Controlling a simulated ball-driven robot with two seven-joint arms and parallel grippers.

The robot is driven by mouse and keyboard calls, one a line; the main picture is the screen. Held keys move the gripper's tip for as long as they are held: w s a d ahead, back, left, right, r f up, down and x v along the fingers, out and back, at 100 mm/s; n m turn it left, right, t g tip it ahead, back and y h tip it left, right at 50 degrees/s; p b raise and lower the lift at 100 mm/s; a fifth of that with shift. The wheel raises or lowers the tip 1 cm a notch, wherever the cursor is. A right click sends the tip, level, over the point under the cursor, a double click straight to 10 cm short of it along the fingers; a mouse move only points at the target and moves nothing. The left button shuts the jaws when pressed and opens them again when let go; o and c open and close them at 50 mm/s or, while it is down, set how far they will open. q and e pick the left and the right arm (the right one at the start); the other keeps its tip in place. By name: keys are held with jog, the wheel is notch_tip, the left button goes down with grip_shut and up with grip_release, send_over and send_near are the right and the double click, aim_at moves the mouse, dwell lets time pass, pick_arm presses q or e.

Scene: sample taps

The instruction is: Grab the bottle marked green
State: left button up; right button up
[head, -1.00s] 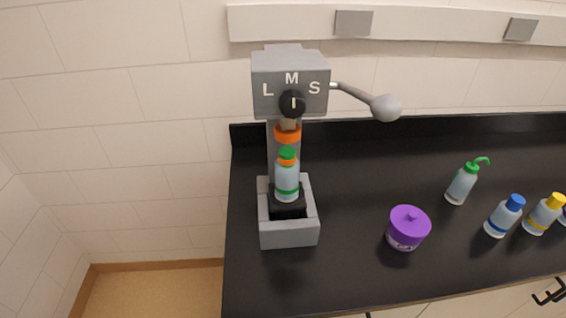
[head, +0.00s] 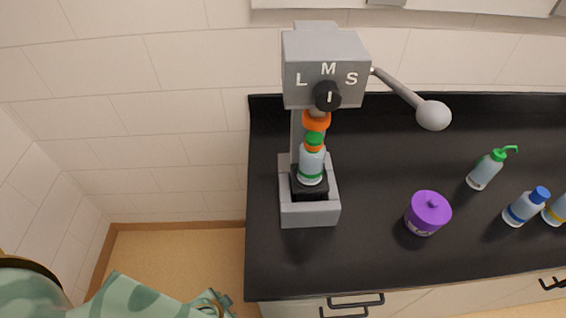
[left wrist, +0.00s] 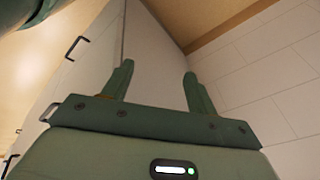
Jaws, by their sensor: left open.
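A clear bottle with a green cap and a green band (head: 312,162) stands upright on the black platform of the grey tap machine (head: 322,75), under its orange nozzle. Another bottle with a green spout top (head: 485,170) stands on the counter at the right. My left gripper is open and empty in the left wrist view (left wrist: 158,85), with cabinet fronts and wall beyond it. In the head view my left arm shows at the lower left, well short of the counter. My right gripper is not in view.
The black counter (head: 380,255) holds a purple lidded jar (head: 428,213), a blue-capped bottle (head: 525,206) and a partly cut-off yellow-banded bottle (head: 556,211). The machine's lever with a round knob (head: 433,115) sticks out right. Counter left of the jar is clear.

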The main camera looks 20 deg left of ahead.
pick_arm(q)
jog(key=w+r+t+p, duration=0.25)
jog(key=w+r, duration=0.25)
jog(key=r, duration=0.6)
jog(key=w+r+t+p, duration=0.1)
jog(key=w+r+p, duration=0.25)
jog(key=r, duration=0.75)
jog(key=n+t+h+p, duration=0.1)
jog(key=t+h+p, duration=0.2)
jog(key=t+h, duration=0.5)
send_near(308, 144)
jog(key=shift+t, duration=0.45)
jog(key=x, duration=0.6)
jog(key=shift+w+d+f+p, duration=0.1)
jog(key=shift+d+f+p, duration=0.2)
jog(key=shift+f+p, duration=0.1)
jog(key=shift+w+d+r, duration=0.1)
jog(key=shift+w+d, duration=0.1)
jog(key=shift+w, duration=0.4)
jog(key=x, duration=0.4)
jog(key=shift+w+p, duration=0.25)
jog(key=shift+p, duration=0.05)
jog(key=shift+s, duration=0.1)
jog(key=shift+c, duration=1.2)
grip_shut()
